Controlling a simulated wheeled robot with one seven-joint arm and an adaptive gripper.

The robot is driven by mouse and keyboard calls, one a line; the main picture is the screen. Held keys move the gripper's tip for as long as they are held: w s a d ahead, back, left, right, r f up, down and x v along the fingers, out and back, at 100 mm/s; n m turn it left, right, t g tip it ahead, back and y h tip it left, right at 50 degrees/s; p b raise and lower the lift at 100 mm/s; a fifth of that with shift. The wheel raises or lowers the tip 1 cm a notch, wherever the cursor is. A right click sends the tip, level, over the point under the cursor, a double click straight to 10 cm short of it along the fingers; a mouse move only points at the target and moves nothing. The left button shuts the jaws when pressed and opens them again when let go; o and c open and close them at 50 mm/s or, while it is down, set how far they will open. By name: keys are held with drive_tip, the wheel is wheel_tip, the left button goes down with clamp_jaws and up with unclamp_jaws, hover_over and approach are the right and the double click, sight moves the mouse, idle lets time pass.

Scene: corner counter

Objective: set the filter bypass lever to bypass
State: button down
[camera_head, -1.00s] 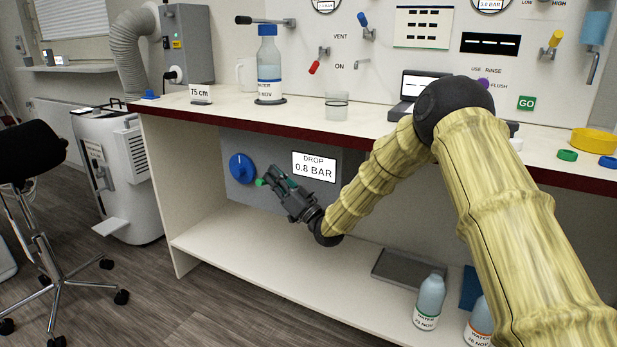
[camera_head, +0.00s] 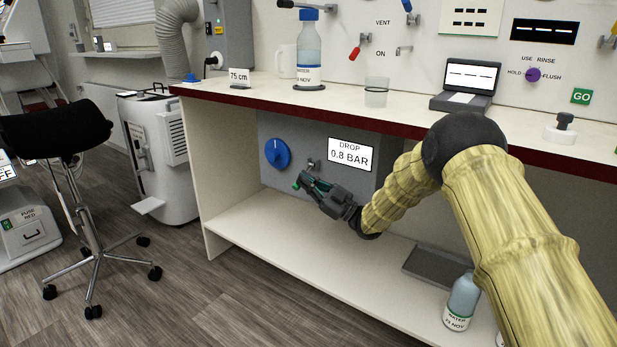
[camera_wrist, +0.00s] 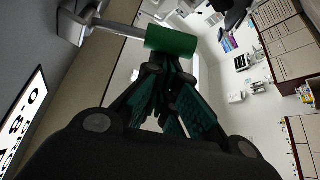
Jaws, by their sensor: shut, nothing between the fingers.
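The filter bypass lever has a green grip (camera_wrist: 172,41) on a metal shaft, with its mount at the upper left of the wrist view. In the head view its mount (camera_head: 313,164) shows on the grey panel under the counter, between the blue knob and the display. The green tip (camera_head: 296,187) shows low and left of the mount. My gripper (camera_head: 305,184) is shut and empty. In the wrist view its fingertips (camera_wrist: 160,68) are right at the green grip; whether they touch it I cannot tell. No position labels for the lever are readable.
A blue knob (camera_head: 277,153) is left of the lever, and a display reading "DROP 0.8 BAR" (camera_head: 351,154) is right. The counter edge (camera_head: 400,123) overhangs above. A grey tray (camera_head: 435,266) and bottle (camera_head: 462,300) stand on the lower shelf (camera_head: 260,225), whose left part is clear.

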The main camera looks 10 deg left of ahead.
drive_tip(key=shift+w+f, duration=0.1)
drive_tip(key=shift+f, duration=0.45)
idle(0.4)
drive_tip(key=s+d+p, duration=0.4)
drive_tip(key=d+p, duration=0.1)
drive_tip(key=d, duration=0.3)
drive_tip(key=shift+d+f, duration=0.35)
drive_tip(key=shift+f, duration=0.1)
